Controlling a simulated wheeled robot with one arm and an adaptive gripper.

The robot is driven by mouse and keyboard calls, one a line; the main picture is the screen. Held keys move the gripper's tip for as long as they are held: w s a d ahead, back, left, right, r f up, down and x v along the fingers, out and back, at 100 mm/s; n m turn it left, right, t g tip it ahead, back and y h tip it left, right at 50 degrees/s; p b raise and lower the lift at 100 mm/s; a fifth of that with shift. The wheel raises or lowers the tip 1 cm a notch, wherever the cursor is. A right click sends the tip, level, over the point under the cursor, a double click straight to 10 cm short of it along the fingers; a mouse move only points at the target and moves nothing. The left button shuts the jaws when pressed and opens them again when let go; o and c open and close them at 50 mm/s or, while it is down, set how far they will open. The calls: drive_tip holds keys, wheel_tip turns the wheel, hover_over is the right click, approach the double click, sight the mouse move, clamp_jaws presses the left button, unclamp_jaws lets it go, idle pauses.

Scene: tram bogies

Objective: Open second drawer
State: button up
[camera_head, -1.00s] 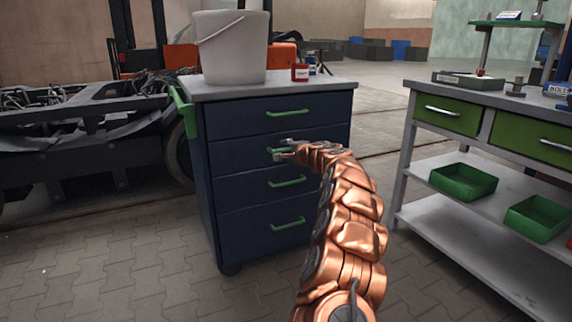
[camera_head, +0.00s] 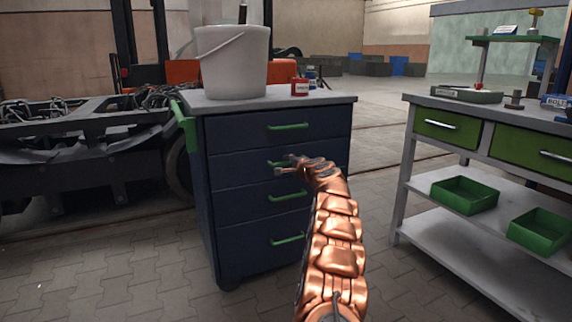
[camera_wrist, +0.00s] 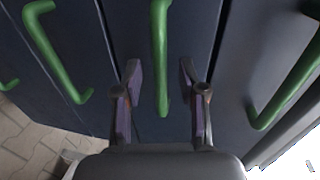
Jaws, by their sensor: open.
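The dark blue drawer cabinet (camera_head: 232,222) stands in the middle of the head view, its drawers shut as far as I can see. Its second drawer (camera_head: 230,170) from the top has a green handle (camera_head: 275,163), partly hidden by my gripper (camera_head: 284,166). In the wrist view, my gripper (camera_wrist: 161,75) is open, with one finger on each side of the second drawer's handle (camera_wrist: 159,50). Gaps show between the handle and both fingers. The top drawer's handle (camera_wrist: 290,85) is to the right, and the third drawer's handle (camera_wrist: 52,52) to the left.
A white bucket (camera_head: 232,65) and a small red can (camera_head: 299,87) stand on the cabinet top. A workbench (camera_head: 405,200) with green drawers and green bins is at the right. Paved floor (camera_head: 110,265) lies clear at front left.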

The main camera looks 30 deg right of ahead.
sight(287, 163)
drive_tip(key=shift+p+x, duration=0.45)
drive_tip(key=shift+x, duration=0.75)
drive_tip(key=shift+w+f, duration=0.1)
drive_tip(key=shift+w, duration=0.25)
clamp_jaws()
